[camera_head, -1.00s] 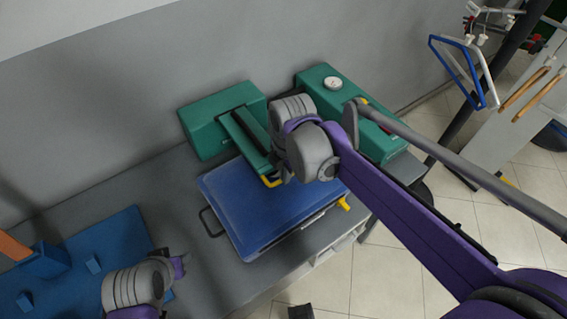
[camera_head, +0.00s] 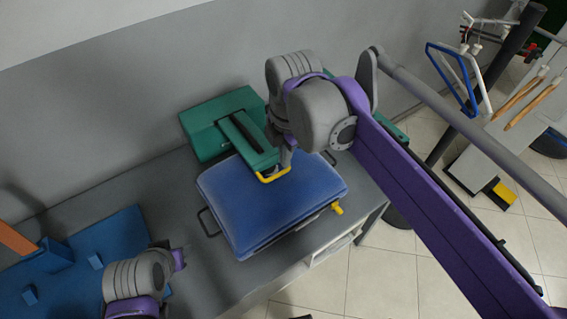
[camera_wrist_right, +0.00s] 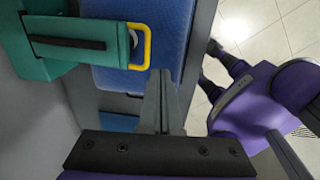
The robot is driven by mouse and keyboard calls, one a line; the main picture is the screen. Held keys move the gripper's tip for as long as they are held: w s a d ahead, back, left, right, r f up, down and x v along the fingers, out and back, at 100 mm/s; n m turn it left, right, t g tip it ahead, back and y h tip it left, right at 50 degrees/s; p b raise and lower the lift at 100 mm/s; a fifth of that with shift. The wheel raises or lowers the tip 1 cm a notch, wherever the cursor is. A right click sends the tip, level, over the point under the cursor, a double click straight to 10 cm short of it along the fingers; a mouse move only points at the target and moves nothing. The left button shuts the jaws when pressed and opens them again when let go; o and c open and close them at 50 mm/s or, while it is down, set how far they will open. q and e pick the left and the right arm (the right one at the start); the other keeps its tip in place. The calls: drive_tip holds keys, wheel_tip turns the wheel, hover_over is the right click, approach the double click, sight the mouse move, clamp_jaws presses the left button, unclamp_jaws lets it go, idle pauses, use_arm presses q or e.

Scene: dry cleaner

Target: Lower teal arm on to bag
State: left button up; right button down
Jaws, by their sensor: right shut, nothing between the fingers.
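The teal arm (camera_head: 248,142) reaches out from a teal block with its yellow loop handle (camera_head: 273,174) over the rear edge of the blue bag (camera_head: 270,205). I cannot tell whether the arm touches the bag. In the right wrist view, the teal arm (camera_wrist_right: 80,42), yellow handle (camera_wrist_right: 138,46) and bag (camera_wrist_right: 168,30) are at the top. My right gripper (camera_wrist_right: 160,78) is shut and empty, its tips just beside the handle. In the head view, my right gripper (camera_head: 287,157) is partly hidden behind its own wrist.
The grey table (camera_head: 170,190) runs along the grey wall. A blue mat (camera_head: 100,255) with small blue blocks lies at left. A second teal unit (camera_head: 396,130) is mostly hidden behind my right arm. A hanger rack (camera_head: 465,75) stands at right.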

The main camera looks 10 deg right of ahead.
drive_tip(key=shift+s+d+r, duration=0.15)
drive_tip(key=shift+d+r, duration=0.05)
drive_tip(key=shift+r, duration=0.4)
